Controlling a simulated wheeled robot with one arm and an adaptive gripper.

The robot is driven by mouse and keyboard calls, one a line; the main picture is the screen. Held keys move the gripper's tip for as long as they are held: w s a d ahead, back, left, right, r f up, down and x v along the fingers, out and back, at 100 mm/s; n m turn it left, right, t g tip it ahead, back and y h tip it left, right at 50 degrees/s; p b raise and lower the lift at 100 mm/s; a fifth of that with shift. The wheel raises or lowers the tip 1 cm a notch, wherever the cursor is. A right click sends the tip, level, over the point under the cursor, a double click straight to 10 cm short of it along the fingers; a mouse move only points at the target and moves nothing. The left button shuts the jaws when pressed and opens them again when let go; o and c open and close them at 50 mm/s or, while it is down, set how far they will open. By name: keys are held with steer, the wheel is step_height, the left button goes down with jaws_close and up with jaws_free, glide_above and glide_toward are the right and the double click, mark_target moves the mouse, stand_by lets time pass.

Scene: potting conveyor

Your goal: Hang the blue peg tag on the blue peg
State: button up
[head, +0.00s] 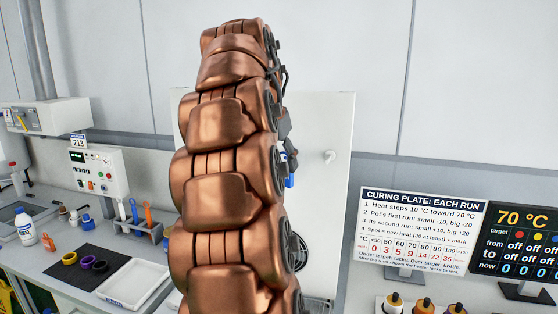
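My copper-coloured arm stands upright across the middle of the head view and hides much of the white panel (335,200) behind it. A dark part at its right edge (284,125) looks like part of my gripper; its fingertips are hidden, so I cannot tell whether it is open or shut. A small blue thing (289,181) shows just right of the arm. I cannot tell whether it is the blue tag or the blue peg, or whether my gripper touches it. A white peg or knob (330,157) sticks out of the panel to the right.
On the left counter are a black mat (85,262) with yellow, purple and black rings, a white tray (135,285), a tool rack (146,228) and a control box (98,172). At right stand an instruction board (415,230), a dark display (520,245) and several orange-and-black items (424,305).

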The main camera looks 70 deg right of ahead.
steer(key=shift+w+d+f+p, duration=0.15)
steer(key=shift+d+p, duration=0.25)
steer(key=shift+d, duration=1)
steer(key=shift+d+f, duration=0.45)
steer(key=shift+d, duration=0.25)
steer(key=o, duration=1.2)
steer(key=shift+w, duration=0.1)
